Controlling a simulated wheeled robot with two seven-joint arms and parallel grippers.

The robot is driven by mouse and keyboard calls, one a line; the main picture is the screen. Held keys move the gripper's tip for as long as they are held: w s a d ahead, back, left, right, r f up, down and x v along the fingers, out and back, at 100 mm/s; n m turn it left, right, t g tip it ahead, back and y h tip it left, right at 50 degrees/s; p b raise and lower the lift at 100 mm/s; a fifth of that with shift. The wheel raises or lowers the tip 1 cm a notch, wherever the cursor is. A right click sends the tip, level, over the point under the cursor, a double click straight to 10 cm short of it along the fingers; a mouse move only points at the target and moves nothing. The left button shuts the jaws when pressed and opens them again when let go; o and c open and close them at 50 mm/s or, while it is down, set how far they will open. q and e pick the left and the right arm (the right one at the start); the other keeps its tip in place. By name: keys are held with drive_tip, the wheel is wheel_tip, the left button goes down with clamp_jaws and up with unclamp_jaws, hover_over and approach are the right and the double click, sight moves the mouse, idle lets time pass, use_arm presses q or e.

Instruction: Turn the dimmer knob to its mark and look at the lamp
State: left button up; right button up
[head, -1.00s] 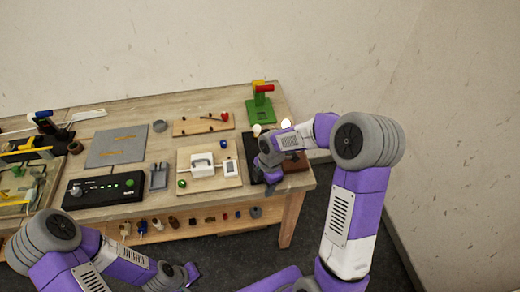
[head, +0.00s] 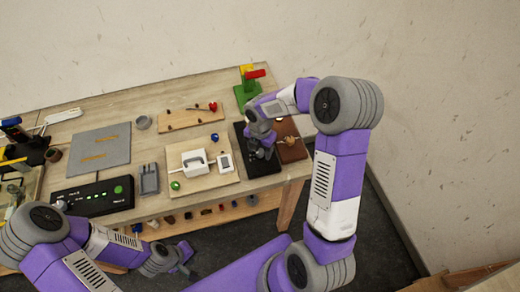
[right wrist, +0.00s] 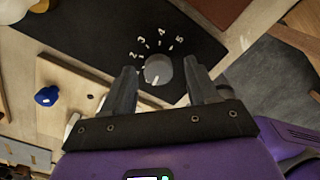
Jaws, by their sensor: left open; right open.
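The dimmer knob (right wrist: 158,69) is a grey round knob on a black panel (right wrist: 90,30), with printed numbers around its far side. A white line shows on the side of the knob nearest my wrist. My right gripper (right wrist: 160,84) is open, its fingers apart on either side of the knob; I cannot tell if they touch it. In the head view my right gripper (head: 263,150) is over the black panel and hides the knob. No glowing bulb shows now. My left gripper (head: 182,257) is open and empty in front of the bench.
A brown block (head: 291,151) lies right of the panel. A wooden board with a white fixture (head: 195,162) is on its left, and a green stand (head: 243,96) behind. A black box with green lights (head: 95,199) and a grey mat (head: 98,148) are further left.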

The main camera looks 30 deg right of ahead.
drive_tip(key=shift+w+f, duration=0.1)
drive_tip(key=c, duration=1)
drive_tip(key=shift+c, duration=0.2)
